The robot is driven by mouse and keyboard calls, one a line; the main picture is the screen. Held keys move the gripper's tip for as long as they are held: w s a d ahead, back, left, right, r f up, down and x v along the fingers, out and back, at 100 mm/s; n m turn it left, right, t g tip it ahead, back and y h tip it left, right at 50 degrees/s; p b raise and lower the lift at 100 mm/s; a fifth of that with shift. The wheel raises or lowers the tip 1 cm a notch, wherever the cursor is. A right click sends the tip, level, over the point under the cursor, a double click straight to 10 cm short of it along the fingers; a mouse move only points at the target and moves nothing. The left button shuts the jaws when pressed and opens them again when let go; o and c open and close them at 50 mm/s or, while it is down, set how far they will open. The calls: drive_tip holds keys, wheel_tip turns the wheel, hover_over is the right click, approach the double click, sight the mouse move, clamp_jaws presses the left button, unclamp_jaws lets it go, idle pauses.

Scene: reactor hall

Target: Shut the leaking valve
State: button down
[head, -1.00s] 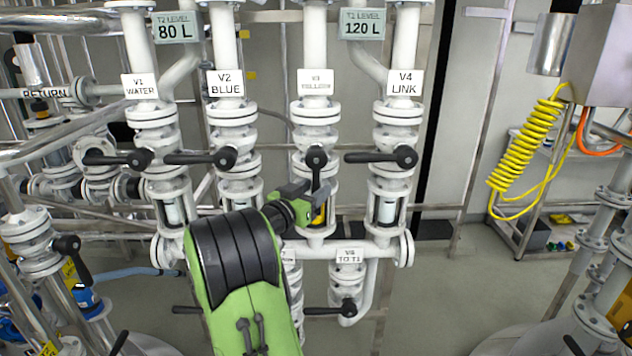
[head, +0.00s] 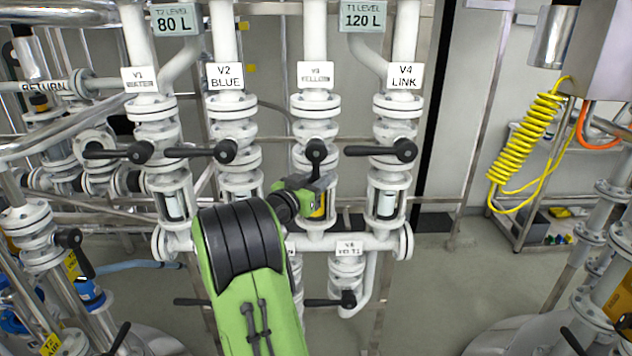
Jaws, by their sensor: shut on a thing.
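The V3 YELLOW valve has a black lever handle (head: 316,152) that points downward, in line with its white pipe. Its label (head: 315,75) is above, and yellow shows in the sight glass (head: 318,207) below, partly behind my gripper. My gripper (head: 317,184) is at the lower end of this lever and shut on it; the fingertips are small and partly hidden. The levers of V1 (head: 120,152), V2 (head: 203,152) and V4 (head: 382,151) lie sideways, pointing left. No leak or drip is clear to see.
A V6 valve (head: 348,270) with a sideways lever is below the lower cross pipe (head: 370,243). Level signs (head: 363,19) hang above. A yellow coiled hose (head: 525,140) and a bench are at the right. Pipework crowds the left; floor is open at right centre.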

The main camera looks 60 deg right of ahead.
drive_tip(key=shift+w+a, duration=0.1)
drive_tip(key=shift+w, duration=0.05)
drive_tip(key=w+a+r+m+t+y+b, duration=0.3)
drive_tip(key=w+r+m+t+y+b, duration=0.2)
drive_tip(key=m, duration=0.6)
drive_tip(key=shift+w+r+t+y, duration=0.6)
drive_tip(key=shift+r+t+y, duration=0.65)
drive_tip(key=shift+r, duration=0.3)
drive_tip(key=shift+a, duration=0.1)
drive_tip(key=c, duration=1)
unclamp_jaws()
drive_tip(key=shift+f, duration=0.1)
drive_tip(key=shift+f, duration=0.1)
